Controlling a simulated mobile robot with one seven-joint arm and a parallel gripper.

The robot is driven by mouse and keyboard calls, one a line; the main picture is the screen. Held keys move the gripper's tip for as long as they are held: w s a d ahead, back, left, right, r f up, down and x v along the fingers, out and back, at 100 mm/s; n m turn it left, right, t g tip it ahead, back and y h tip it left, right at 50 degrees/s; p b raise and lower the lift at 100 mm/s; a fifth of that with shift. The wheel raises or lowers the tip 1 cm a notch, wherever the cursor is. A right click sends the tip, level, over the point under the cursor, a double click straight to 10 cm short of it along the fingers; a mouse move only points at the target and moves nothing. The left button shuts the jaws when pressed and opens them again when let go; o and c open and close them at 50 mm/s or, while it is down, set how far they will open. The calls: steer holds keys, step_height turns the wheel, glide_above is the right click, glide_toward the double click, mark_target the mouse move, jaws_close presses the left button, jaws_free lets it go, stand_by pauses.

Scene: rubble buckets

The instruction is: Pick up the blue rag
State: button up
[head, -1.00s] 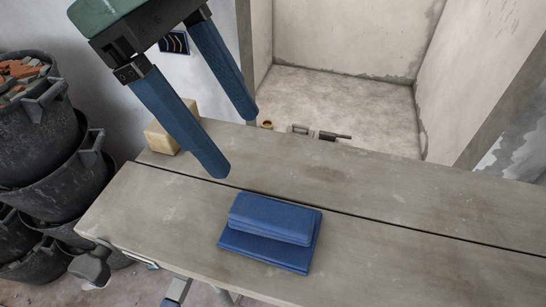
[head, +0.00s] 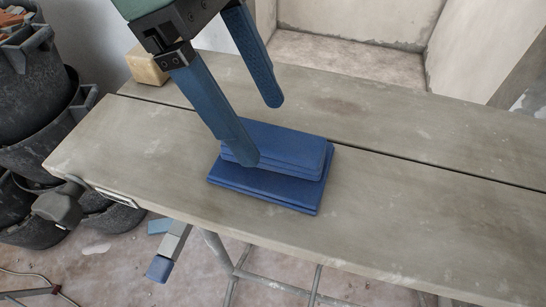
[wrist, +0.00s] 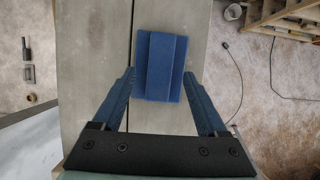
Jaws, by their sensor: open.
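The blue rag (head: 290,188) lies folded in layers on the grey workbench (head: 400,200). In the wrist view the rag (wrist: 160,66) lies ahead of and between my open fingers. My gripper (head: 262,132) has two blue fingers, spread wide and empty, above the rag. In the head view the nearer finger covers part of the rag's left side. In the wrist view both fingertips (wrist: 161,73) show at either side of the rag's near end, with no contact that I can make out.
A yellowish block (head: 147,66) sits at the bench's back left. Stacked black buckets (head: 40,125) with rubble stand left of the bench. A narrow gap runs along the bench top. The bench right of the rag is clear.

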mark_target(267, 137)
steer(key=shift+b+x, duration=0.8)
steer(key=shift+x, duration=0.85)
steer(key=shift+f, duration=0.3)
jaws_close()
